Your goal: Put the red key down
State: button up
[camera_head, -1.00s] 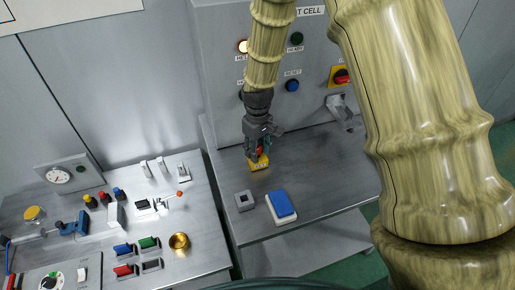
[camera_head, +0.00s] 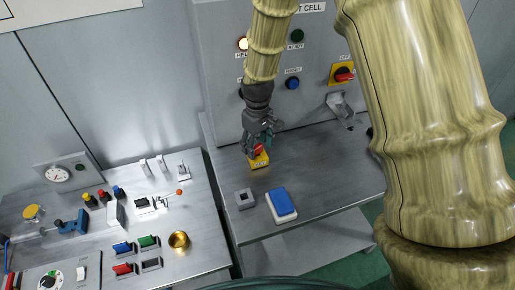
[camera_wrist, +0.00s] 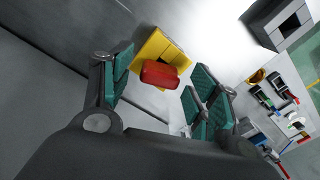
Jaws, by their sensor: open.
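The red key (camera_head: 258,149) is at a yellow block (camera_head: 260,162) on the grey bench below the cell panel. In the wrist view the red key (camera_wrist: 160,74) shows its rounded end against the yellow block (camera_wrist: 158,47). My gripper (camera_head: 258,146) is open just above the block. In the wrist view its teal-padded fingers (camera_wrist: 160,82) stand on either side of the red key, with gaps visible on both sides. How the key's lower end meets the block is hidden.
A grey square socket (camera_head: 244,199) and a blue-topped white box (camera_head: 282,205) stand in front of the block. The cell panel (camera_head: 225,60) rises behind, with a red switch on a yellow plate (camera_head: 343,75). A second bench at left carries switches and a brass cup (camera_head: 179,240).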

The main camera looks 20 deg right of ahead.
aim_at(257, 146)
notch_tip(257, 146, up, 10)
jog(key=b, duration=0.3)
jog(key=shift+r, duration=0.25)
dwell(0.5)
